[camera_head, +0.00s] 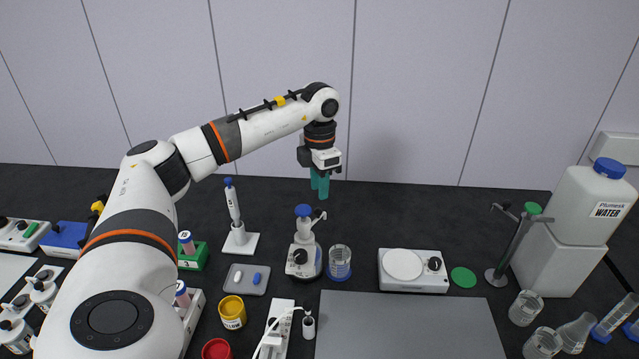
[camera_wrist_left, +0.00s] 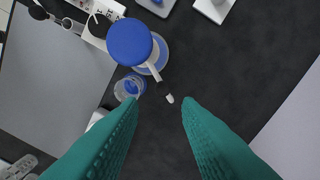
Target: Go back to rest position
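My left arm reaches in from the left, and my left gripper (camera_head: 320,184) hangs pointing down above the back of the dark bench. Its teal fingers also show in the left wrist view (camera_wrist_left: 162,106), spread apart with nothing between them. The dispenser bottle with a blue cap (camera_head: 303,243) stands in front of and below the gripper; its blue cap also shows in the left wrist view (camera_wrist_left: 129,42). A glass beaker (camera_head: 340,262) with a blue base stands beside the dispenser. My right gripper is in neither view.
A pipette on a white stand (camera_head: 240,241) is left of the gripper. A white balance-like device (camera_head: 413,270), a grey mat (camera_head: 410,325) and a large water container (camera_head: 590,205) are to the right. A pale wall (camera_head: 420,90) rises behind.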

